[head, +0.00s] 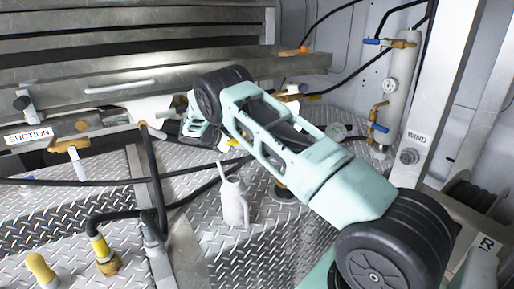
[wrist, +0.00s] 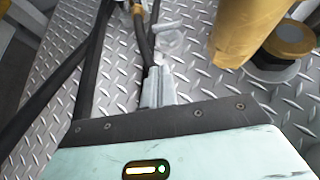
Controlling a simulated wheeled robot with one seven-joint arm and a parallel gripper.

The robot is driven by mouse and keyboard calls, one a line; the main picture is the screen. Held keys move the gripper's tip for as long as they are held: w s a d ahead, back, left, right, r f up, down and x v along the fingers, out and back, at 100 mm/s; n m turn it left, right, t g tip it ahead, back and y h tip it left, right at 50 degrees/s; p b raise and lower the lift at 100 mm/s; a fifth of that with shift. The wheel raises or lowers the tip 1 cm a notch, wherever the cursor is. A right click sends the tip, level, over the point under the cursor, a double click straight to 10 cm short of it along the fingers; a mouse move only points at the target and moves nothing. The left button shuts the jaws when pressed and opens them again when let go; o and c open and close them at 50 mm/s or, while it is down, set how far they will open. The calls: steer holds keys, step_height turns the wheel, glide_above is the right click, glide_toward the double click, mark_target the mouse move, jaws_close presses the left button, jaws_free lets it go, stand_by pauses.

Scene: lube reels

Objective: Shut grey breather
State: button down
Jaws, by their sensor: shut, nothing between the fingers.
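No part is labelled as the grey breather, and I cannot tell for sure which one it is. A grey-handled fitting (head: 24,104) sits above the SUCTION label at the far left of the head view, apart from my gripper. My gripper (head: 172,134) is at the end of my pale green arm, in front of the metal panel; its fingertips are hard to make out there. In the wrist view my gripper (wrist: 158,76) has its grey fingers together and empty. A small pale grey part (wrist: 168,40) lies beyond the fingertips, its shape unclear.
A yellow cylinder (wrist: 240,28) looms close at upper right in the wrist view, beside a brass-topped fitting (wrist: 290,40). Black hoses (head: 152,180) cross the tread-plate floor. A grey oil can (head: 234,203) stands below my arm. Blue-handled valves (head: 378,127) are at right.

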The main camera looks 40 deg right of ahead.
steer(key=p+x, duration=0.3)
steer(key=x, duration=0.6)
steer(key=shift+s+d, duration=0.1)
steer(key=shift+d, duration=0.2)
steer(key=shift+s+d+p, duration=0.25)
steer(key=shift+d+p, duration=0.3)
steer(key=shift+d, duration=0.6)
steer(key=shift+s+d+f, duration=0.15)
steer(key=shift+d, duration=0.6)
